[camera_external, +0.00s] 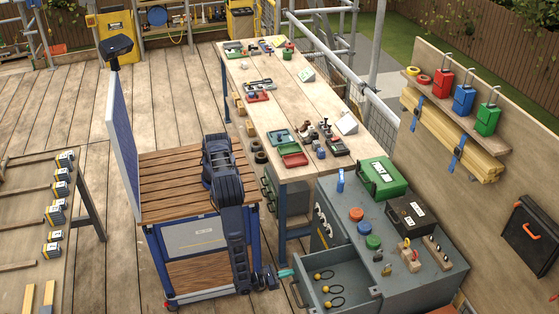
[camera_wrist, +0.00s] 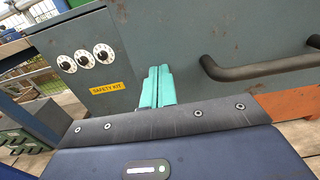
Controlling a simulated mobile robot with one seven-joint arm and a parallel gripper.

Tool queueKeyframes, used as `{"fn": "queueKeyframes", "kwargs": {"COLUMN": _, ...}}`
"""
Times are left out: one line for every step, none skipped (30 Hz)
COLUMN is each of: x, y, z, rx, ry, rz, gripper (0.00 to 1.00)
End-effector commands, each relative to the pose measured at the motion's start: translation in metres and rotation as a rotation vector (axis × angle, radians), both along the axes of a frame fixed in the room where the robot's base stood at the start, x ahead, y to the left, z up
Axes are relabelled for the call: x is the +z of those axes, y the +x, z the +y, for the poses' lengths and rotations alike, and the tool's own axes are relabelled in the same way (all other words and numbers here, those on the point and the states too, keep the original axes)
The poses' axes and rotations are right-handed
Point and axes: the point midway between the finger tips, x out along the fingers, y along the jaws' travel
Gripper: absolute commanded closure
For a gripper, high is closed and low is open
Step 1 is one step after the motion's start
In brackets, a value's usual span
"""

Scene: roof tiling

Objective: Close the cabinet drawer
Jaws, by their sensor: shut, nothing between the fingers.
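The grey cabinet (camera_external: 400,262) stands at the lower right of the external view, with its drawer (camera_external: 350,273) pulled out to the left. Several yellow-ended looped items lie in the drawer. My gripper (camera_external: 285,273) has teal fingers and is beside the drawer's outer left corner. In the wrist view my gripper (camera_wrist: 157,88) is shut and empty, with its fingers pointing at the grey drawer front (camera_wrist: 215,45). The dark drawer handle (camera_wrist: 262,68) is to the right of the fingers. I cannot tell whether the fingertips touch the front.
Three dials (camera_wrist: 86,57) and a yellow label (camera_wrist: 107,88) are on the cabinet face left of the fingers. A green case (camera_external: 378,178) and a black case (camera_external: 411,214) sit on the cabinet top. The long workbench (camera_external: 285,115) extends behind.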

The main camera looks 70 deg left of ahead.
Motion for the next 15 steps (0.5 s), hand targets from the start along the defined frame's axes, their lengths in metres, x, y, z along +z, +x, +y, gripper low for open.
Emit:
{"fn": "queueKeyframes", "kwargs": {"x": 0.000, "y": 0.000, "z": 0.000, "rx": 0.000, "ry": 0.000, "rz": 0.000, "gripper": 1.00}}
{"fn": "queueKeyframes", "kwargs": {"x": 0.000, "y": 0.001, "z": 0.000, "rx": 0.000, "ry": 0.000, "rz": 0.000, "gripper": 1.00}}
{"fn": "queueKeyframes", "kwargs": {"x": 0.000, "y": 0.002, "z": 0.000, "rx": 0.000, "ry": 0.000, "rz": 0.000, "gripper": 1.00}}
{"fn": "queueKeyframes", "kwargs": {"x": 0.000, "y": 0.004, "z": 0.000, "rx": 0.000, "ry": 0.000, "rz": 0.000, "gripper": 1.00}}
{"fn": "queueKeyframes", "kwargs": {"x": 0.000, "y": 0.006, "z": 0.000, "rx": 0.000, "ry": 0.000, "rz": 0.000, "gripper": 1.00}}
{"fn": "queueKeyframes", "kwargs": {"x": 0.000, "y": 0.009, "z": 0.000, "rx": 0.000, "ry": 0.000, "rz": 0.000, "gripper": 1.00}}
{"fn": "queueKeyframes", "kwargs": {"x": 0.000, "y": 0.012, "z": 0.000, "rx": 0.000, "ry": 0.000, "rz": 0.000, "gripper": 1.00}}
{"fn": "queueKeyframes", "kwargs": {"x": 0.000, "y": 0.016, "z": 0.000, "rx": 0.001, "ry": 0.000, "rz": 0.000, "gripper": 1.00}}
{"fn": "queueKeyframes", "kwargs": {"x": 0.000, "y": 0.022, "z": 0.000, "rx": 0.002, "ry": 0.000, "rz": -0.001, "gripper": 1.00}}
{"fn": "queueKeyframes", "kwargs": {"x": 0.000, "y": 0.028, "z": 0.001, "rx": 0.003, "ry": 0.000, "rz": -0.002, "gripper": 1.00}}
{"fn": "queueKeyframes", "kwargs": {"x": 0.000, "y": 0.033, "z": 0.001, "rx": 0.003, "ry": 0.000, "rz": -0.002, "gripper": 1.00}}
{"fn": "queueKeyframes", "kwargs": {"x": 0.000, "y": 0.041, "z": 0.001, "rx": 0.003, "ry": 0.000, "rz": -0.002, "gripper": 1.00}}
{"fn": "queueKeyframes", "kwargs": {"x": 0.000, "y": 0.048, "z": 0.000, "rx": 0.002, "ry": 0.000, "rz": -0.001, "gripper": 1.00}}
{"fn": "queueKeyframes", "kwargs": {"x": 0.000, "y": 0.055, "z": 0.001, "rx": 0.003, "ry": 0.000, "rz": -0.001, "gripper": 1.00}}
{"fn": "queueKeyframes", "kwargs": {"x": 0.000, "y": 0.066, "z": 0.001, "rx": 0.004, "ry": 0.000, "rz": -0.002, "gripper": 1.00}}
